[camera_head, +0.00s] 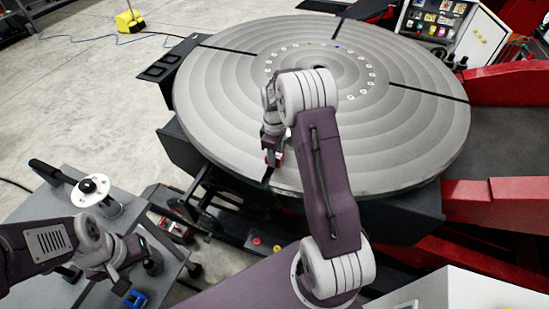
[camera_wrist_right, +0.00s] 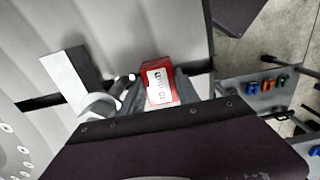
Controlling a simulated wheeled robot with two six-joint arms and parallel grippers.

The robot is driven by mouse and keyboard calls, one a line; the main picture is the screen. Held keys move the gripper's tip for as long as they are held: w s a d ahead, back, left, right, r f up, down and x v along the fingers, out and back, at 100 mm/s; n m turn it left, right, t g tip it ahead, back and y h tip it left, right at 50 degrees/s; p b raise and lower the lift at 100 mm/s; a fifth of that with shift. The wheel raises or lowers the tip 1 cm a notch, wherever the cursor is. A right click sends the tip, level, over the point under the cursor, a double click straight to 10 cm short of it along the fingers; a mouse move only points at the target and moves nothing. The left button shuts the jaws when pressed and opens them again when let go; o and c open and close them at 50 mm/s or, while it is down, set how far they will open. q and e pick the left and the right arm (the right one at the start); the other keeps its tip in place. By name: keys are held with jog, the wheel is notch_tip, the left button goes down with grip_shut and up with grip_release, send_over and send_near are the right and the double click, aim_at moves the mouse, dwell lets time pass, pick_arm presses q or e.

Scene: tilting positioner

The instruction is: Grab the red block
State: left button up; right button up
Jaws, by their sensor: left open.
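The red block (camera_wrist_right: 153,72), with a white printed label on its face, shows between the two fingers of my right gripper (camera_wrist_right: 158,90) in the right wrist view. The fingers are close to its sides; I cannot tell whether they touch it. In the head view, a small red patch of the block (camera_head: 267,160) shows below my right gripper (camera_head: 273,157), at the front rim of the round grey turntable (camera_head: 420,130). The gripper hides most of it. My left gripper (camera_head: 138,273) is open and empty above the grey side table at lower left.
The grey side table (camera_head: 40,205) holds a white disc with a black knob (camera_head: 95,187), a black-handled tool and a blue piece (camera_head: 135,299). A red frame (camera_head: 500,195) lies right of the turntable. A white panel stands at the back right. Open concrete floor lies at left.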

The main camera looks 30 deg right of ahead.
grip_shut()
jog(key=shift+r, duration=0.1)
jog(key=shift+w, duration=0.1)
jog(key=shift+r, duration=0.7)
notch_tip(320, 180, up, 2)
jog(key=shift+r, duration=0.2)
jog(key=s+d+r+b, duration=0.2)
jog(key=s+r, duration=0.5)
jog(key=s, duration=0.4)
jog(key=shift+s+d, duration=0.2)
jog(key=shift+d, duration=0.25)
